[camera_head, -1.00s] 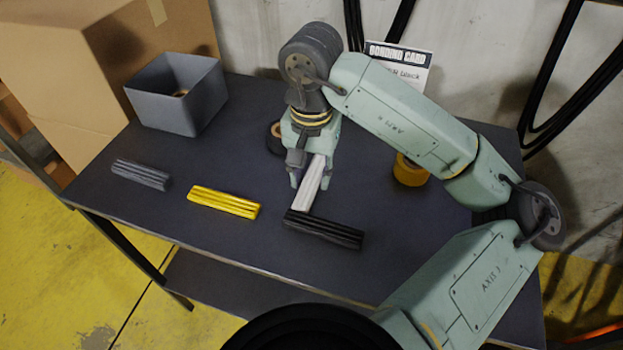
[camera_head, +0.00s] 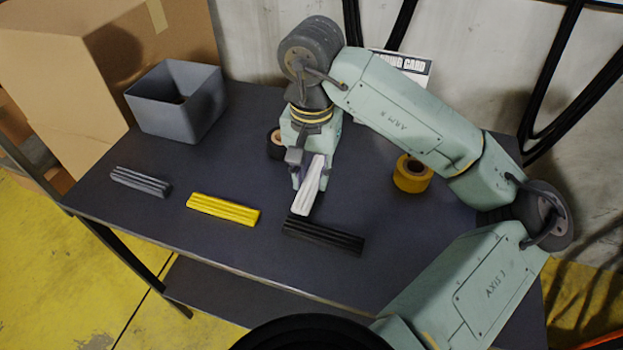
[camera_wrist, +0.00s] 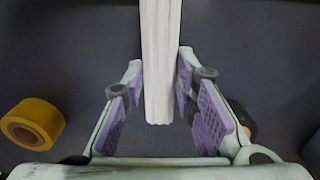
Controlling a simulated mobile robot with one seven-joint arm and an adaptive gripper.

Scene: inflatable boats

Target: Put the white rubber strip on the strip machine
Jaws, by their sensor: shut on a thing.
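The white rubber strip (camera_head: 307,190) is a ribbed bar, held above the table with one end pointing toward the front. My gripper (camera_head: 311,177) is shut on it; its fingers partly hide the strip's rear part in the head view. In the wrist view, the strip (camera_wrist: 160,60) runs up between the purple finger pads and out of the top of the frame. I cannot make out a strip machine in these views.
A black strip (camera_head: 323,236), a yellow strip (camera_head: 223,208) and a grey strip (camera_head: 140,182) lie along the table (camera_head: 240,265). A grey bin (camera_head: 165,115) stands back left. A yellow roll (camera_head: 413,178) and a dark roll (camera_head: 276,142) flank my gripper. A card (camera_head: 405,65) stands behind.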

